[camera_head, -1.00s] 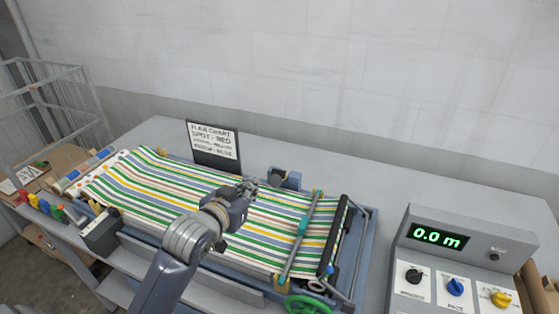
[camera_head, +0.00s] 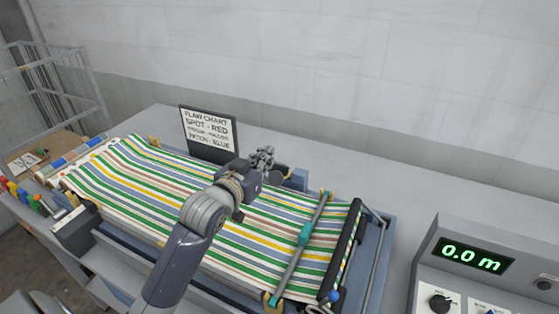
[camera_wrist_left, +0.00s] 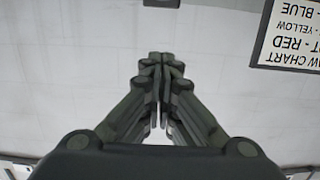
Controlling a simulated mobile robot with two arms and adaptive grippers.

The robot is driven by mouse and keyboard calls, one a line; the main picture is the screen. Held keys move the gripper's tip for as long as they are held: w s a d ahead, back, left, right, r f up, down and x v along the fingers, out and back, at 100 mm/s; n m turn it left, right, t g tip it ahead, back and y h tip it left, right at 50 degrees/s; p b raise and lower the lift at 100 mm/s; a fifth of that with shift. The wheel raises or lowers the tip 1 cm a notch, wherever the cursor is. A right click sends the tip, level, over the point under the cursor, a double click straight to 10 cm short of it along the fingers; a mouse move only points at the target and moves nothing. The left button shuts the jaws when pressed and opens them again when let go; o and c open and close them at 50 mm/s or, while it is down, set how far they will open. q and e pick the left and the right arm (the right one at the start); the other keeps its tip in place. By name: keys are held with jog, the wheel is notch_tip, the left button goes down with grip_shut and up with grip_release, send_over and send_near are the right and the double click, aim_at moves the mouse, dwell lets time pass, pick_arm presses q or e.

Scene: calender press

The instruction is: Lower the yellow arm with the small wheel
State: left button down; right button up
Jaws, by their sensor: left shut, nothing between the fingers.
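My left gripper (camera_head: 265,157) reaches over the striped cloth (camera_head: 160,185) to its far edge in the head view. Its fingers are shut and empty, and the left wrist view shows them together (camera_wrist_left: 160,75). Just right of the fingers, a dark round part with a little yellow (camera_head: 285,172) stands at the cloth's back edge by a blue-grey block. It may be the yellow arm with its small wheel; my gripper covers part of it. I cannot tell whether it is raised or whether my fingers touch it. My right gripper is out of view.
A flaw chart sign (camera_head: 209,134) stands behind the cloth, left of my gripper. A teal-grey bar (camera_head: 300,245) and a black roller (camera_head: 343,250) cross the cloth's right end. A control box (camera_head: 475,257) reading 0.0 m stands at right. The bench behind is mostly clear.

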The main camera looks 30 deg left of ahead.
pick_arm(q)
jog(key=w, duration=0.1)
jog(key=p, duration=0.3)
send_over(278, 173)
jog(key=w, duration=0.2)
jog(key=shift+s+a+f, duration=0.1)
jog(key=shift+f, duration=0.3)
jog(key=f, duration=0.1)
jog(key=s+f, duration=0.1)
jog(key=f, duration=0.1)
jog(key=shift+s+p, duration=0.2)
jog(key=shift+p, duration=0.15)
jog(key=shift+s+f, duration=0.3)
jog(key=shift+w+f, duration=0.1)
